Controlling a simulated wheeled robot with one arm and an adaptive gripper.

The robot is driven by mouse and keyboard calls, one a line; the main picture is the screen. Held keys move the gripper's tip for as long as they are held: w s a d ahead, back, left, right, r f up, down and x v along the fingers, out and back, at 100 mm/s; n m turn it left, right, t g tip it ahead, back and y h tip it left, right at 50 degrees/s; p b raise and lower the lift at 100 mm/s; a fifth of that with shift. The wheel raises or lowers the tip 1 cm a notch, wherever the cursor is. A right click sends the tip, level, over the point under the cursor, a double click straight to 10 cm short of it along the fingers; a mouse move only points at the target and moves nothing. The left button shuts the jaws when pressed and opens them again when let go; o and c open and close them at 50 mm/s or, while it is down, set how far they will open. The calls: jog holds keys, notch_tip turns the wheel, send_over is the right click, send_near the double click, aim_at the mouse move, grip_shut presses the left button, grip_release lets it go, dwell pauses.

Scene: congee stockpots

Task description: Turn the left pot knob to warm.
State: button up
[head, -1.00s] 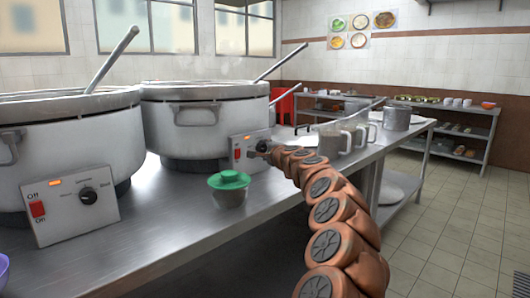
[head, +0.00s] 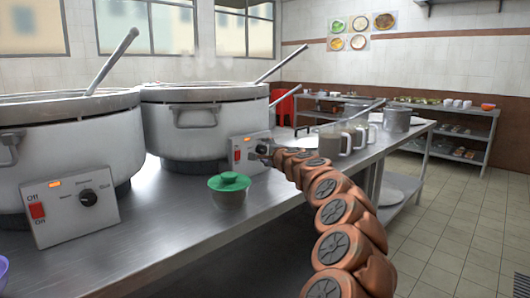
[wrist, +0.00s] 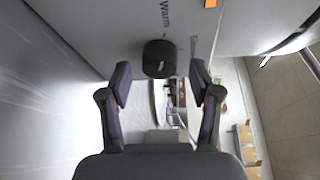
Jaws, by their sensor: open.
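The left pot (head: 65,150) in the head view has a control panel with a black knob (head: 88,197), a red switch and a lit orange lamp. The right pot (head: 190,130) has a similar panel (head: 238,155). My gripper (head: 264,150) is at that right panel, its fingers small and dark there. In the wrist view my gripper (wrist: 161,80) is open. A black knob (wrist: 159,58) sits between and just ahead of the fingertips, with visible gaps on both sides. The word "Warm" is printed beside it. The knob's pointer direction is not clear.
A green-lidded bowl (head: 229,190) stands on the steel counter (head: 165,225) in front of the right pot. Ladles lean out of the pots. The counter front is mostly clear.

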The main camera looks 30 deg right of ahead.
jog(key=shift+s+a+r, duration=0.1)
jog(key=shift+s+a, duration=0.1)
jog(key=shift+s, duration=0.45)
jog(key=s+a, duration=0.1)
jog(key=s, duration=0.8)
jog(key=shift+s+a+r, duration=0.25)
jog(key=shift+s+r, duration=0.1)
jog(key=shift+r, duration=0.1)
